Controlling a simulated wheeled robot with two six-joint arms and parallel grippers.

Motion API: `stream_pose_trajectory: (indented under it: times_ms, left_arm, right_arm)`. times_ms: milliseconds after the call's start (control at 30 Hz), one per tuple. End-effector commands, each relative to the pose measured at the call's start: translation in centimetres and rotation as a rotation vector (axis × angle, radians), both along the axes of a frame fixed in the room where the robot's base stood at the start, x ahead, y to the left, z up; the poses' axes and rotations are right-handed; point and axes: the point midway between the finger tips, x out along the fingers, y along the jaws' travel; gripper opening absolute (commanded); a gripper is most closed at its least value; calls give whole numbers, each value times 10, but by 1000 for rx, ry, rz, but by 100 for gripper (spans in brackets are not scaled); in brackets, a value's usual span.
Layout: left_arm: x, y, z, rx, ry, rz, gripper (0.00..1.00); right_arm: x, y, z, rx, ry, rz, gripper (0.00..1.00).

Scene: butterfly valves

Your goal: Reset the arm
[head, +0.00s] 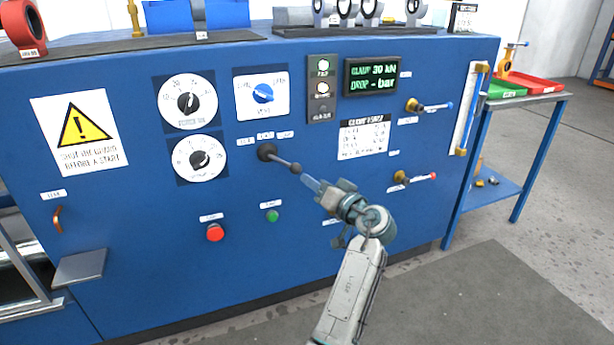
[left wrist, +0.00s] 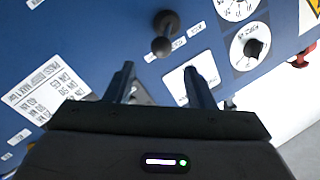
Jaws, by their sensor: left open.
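My left gripper (head: 308,181) is in front of the blue machine panel, just to the right of and below a black lever (head: 282,160) that sticks out from the panel. In the left wrist view the gripper (left wrist: 159,68) shows two dark fingers spread apart with nothing between them. The lever's round black knob (left wrist: 160,47) appears just beyond the fingertips, with a visible gap on both sides; it does not look held. My left arm comes up from the bottom of the head view. My right gripper is in neither view.
The panel carries dials (head: 188,102), a blue rotary switch (head: 263,94), a display (head: 371,77), a red button (head: 215,232) and a green button (head: 272,216). Two valve handles (head: 430,106) (head: 415,178) stick out at right. A side table (head: 520,100) holds trays. The floor in front is clear.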

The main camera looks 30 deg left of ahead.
Motion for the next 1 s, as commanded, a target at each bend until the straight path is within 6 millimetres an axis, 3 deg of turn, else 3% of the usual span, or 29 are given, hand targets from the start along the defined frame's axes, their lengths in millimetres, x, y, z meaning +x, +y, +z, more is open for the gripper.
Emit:
stream_pose_trajectory:
  times_ms: [200, 700, 867, 1000]
  left_arm:
    - [-6, -12, 0, 0, -1, 1, 49]
    - [-6, -12, -2, -1, 1, -7, 49]
    - [-10, -5, -33, -23, 11, -140, 49]
    - [-26, -6, -72, -53, -18, -395, 49]
  right_arm:
    - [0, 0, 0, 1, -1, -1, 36]
    - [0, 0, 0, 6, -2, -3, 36]
    - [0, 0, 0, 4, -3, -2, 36]
    - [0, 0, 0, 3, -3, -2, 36]
